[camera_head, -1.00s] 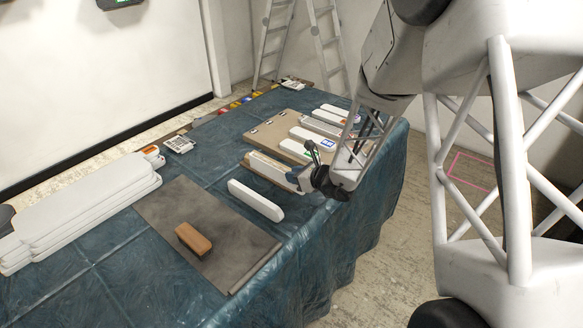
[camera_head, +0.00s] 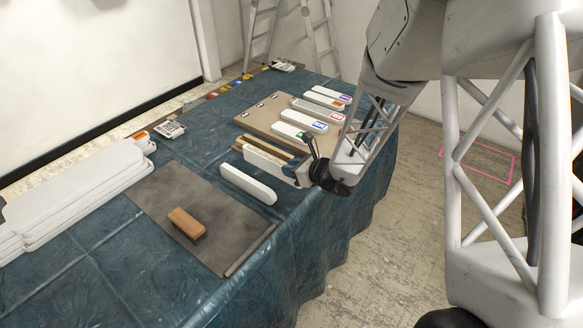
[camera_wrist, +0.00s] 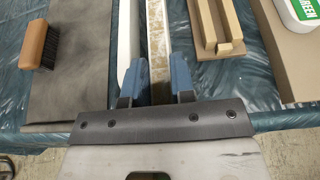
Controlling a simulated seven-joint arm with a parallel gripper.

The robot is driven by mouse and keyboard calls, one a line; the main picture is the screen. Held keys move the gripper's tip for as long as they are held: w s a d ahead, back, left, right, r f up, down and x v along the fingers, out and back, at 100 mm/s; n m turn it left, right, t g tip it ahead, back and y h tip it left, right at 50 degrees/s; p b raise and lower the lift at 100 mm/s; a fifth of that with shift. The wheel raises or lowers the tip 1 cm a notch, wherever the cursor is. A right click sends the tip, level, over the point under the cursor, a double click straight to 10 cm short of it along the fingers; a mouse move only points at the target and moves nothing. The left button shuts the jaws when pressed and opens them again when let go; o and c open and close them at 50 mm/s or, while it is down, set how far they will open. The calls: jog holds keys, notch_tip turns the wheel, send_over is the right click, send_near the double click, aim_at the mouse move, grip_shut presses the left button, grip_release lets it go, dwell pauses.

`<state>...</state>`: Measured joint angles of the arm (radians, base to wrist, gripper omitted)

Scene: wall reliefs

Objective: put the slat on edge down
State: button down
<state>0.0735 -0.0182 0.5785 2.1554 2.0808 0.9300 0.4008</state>
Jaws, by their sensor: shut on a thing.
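My gripper (camera_wrist: 158,82) is shut on a slat (camera_wrist: 158,35), with one blue fingertip on each side of it. In the wrist view the slat's upward edge is narrow and speckled tan. In the head view the held slat (camera_head: 268,166) stands on edge, its white face towards me, at the front of the table. My gripper (camera_head: 299,173) holds its right end. I cannot tell if its lower edge touches the cloth.
A grooved wooden piece (camera_wrist: 214,24) lies just right of the held slat. A board (camera_head: 262,115) with several colour-labelled white slats lies farther back. A grey mat (camera_head: 165,195) with a wooden brush (camera_head: 187,223) and a stack of white panels (camera_head: 75,195) are left. Blue cloth shows between.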

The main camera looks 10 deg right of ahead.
jog(key=shift+w, duration=0.1)
dwell(0.5)
jog(key=w+d+r+m+t+h, duration=0.2)
jog(key=w+d+r+m+h, duration=0.15)
jog(key=w+r, duration=0.5)
jog(key=w+d+r+m+t+h, duration=0.2)
jog(key=w+r+m+h, duration=0.3)
jog(key=w, duration=0.7)
jog(key=s+a+f+n+g+y, duration=0.15)
jog(key=s+a+f, duration=0.25)
jog(key=s+a, duration=0.4)
jog(key=s+a+f+n+y, duration=0.3)
jog(key=s+a+f, duration=0.1)
jog(key=s+a, duration=0.35)
jog(key=s+a+f+n+y, duration=0.1)
jog(key=s+a+f, duration=0.1)
jog(key=s, duration=0.5)
jog(key=s+a+f+n+g+y, duration=0.1)
jog(key=s+a+f, duration=0.1)
jog(key=s, duration=0.6)
jog(key=s+a+f+n+g+y, duration=0.1)
jog(key=s+a+f+n+y, duration=0.1)
jog(key=s, duration=0.6)
jog(key=shift+s+a, duration=0.2)
jog(key=shift+a, duration=0.05)
jog(key=shift+w+g, duration=0.1)
jog(key=shift+g, duration=0.15)
